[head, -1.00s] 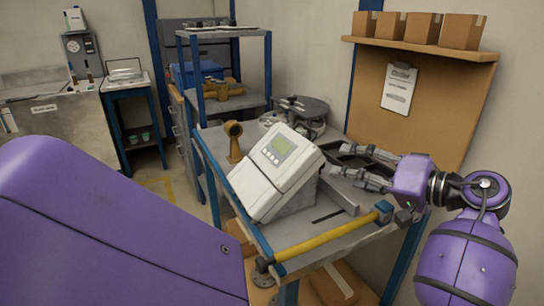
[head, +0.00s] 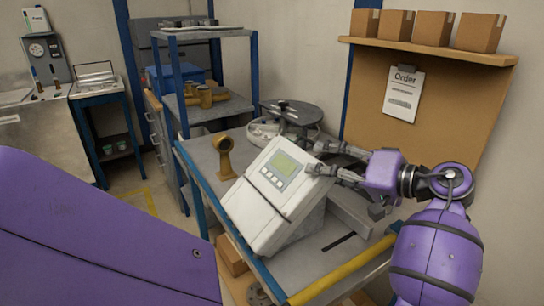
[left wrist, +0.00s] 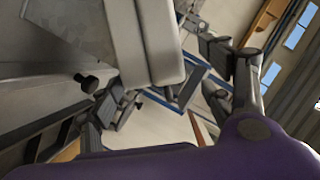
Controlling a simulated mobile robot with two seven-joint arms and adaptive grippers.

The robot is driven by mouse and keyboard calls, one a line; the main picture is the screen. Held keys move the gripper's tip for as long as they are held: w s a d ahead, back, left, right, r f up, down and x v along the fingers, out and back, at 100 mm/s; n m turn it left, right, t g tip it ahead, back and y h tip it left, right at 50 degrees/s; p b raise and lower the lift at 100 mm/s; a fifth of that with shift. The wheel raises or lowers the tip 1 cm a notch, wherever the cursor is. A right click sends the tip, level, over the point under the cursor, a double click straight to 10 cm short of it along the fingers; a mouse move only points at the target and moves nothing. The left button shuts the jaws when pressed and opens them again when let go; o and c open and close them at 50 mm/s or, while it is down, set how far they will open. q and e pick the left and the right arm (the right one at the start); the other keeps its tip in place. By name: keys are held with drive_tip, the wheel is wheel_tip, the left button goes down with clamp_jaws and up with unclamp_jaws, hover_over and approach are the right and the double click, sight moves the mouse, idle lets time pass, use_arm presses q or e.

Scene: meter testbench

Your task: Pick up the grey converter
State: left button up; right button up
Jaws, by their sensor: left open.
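The grey converter (head: 270,200) is a pale box with a greenish display and buttons on its sloped face. It sits tilted on the cart top. In the left wrist view a pale box, likely the converter (left wrist: 145,45), fills the upper middle, between the two finger assemblies in the picture. I cannot tell whether either finger touches.
A brass fitting (head: 224,157) stands left of the converter. A round dark-topped device (head: 291,113) is behind it. A yellow bar (head: 340,275) runs along the cart's front edge. A shelf with cardboard boxes (head: 437,31) and a clipboard (head: 403,93) are on the wall.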

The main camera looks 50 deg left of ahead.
sight(304, 166)
use_arm(q)
drive_tip(key=x, duration=0.5)
drive_tip(key=p+x, duration=0.1)
drive_tip(key=x, duration=0.1)
drive_tip(key=shift+a+f, duration=0.1)
drive_tip(key=shift+f, duration=0.25)
clamp_jaws()
drive_tip(key=shift+w+r, duration=0.1)
drive_tip(key=shift+r, duration=0.15)
